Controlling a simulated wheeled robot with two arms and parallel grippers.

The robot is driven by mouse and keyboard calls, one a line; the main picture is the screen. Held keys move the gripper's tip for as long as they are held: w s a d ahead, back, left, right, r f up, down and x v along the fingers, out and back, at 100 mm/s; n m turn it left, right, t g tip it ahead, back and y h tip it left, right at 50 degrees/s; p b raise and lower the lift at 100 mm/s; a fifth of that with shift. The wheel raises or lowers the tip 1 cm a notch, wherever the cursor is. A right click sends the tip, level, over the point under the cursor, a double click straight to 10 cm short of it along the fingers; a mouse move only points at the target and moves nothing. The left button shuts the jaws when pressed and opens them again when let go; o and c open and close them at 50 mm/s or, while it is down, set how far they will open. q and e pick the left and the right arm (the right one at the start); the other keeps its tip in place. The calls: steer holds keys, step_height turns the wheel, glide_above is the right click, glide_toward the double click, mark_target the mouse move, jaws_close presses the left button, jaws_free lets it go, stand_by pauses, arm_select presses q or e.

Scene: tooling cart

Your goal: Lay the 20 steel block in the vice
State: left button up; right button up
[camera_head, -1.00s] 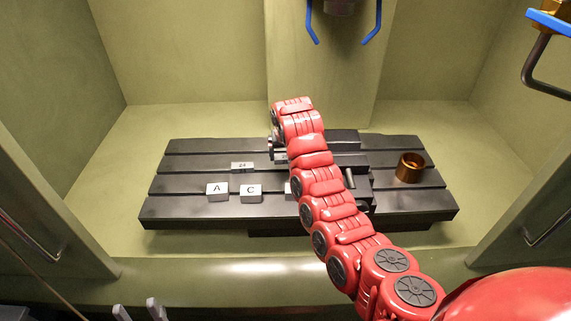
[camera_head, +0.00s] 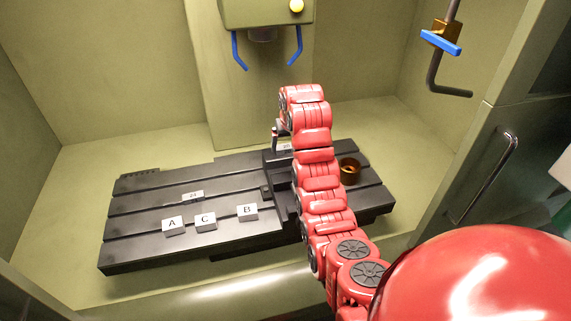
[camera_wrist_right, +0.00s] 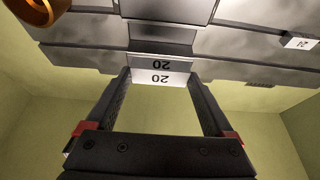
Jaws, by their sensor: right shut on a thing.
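The 20 steel block (camera_wrist_right: 160,76) is a light metal block with "20" on two faces. In the right wrist view it sits between the tips of my right gripper (camera_wrist_right: 161,80), which is shut on it. In the head view this gripper (camera_head: 277,140) is at the far side of the dark vice (camera_head: 284,203), partly hidden by my red arm. The vice's grey parts (camera_wrist_right: 165,37) show just above the block in the wrist view, in line with it. I cannot tell whether the block touches the vice. My left gripper is out of view.
The vice stands on a black slotted table (camera_head: 150,250). White-topped blocks A (camera_head: 173,224), C (camera_head: 205,221) and B (camera_head: 247,212) lie left of it, with a smaller numbered block (camera_head: 193,196) behind. A copper ring (camera_head: 349,171) is right of the vice. A blue-and-brass hanging fixture (camera_head: 441,42) is upper right.

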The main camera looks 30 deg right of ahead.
step_height(320, 180, down, 9)
steer(key=p, duration=0.3)
steer(key=shift+p, duration=0.4)
steer(key=shift+f+b, duration=0.3)
steer(key=o, duration=1.5)
steer(key=shift+c, duration=0.2)
steer(key=shift+r, duration=0.1)
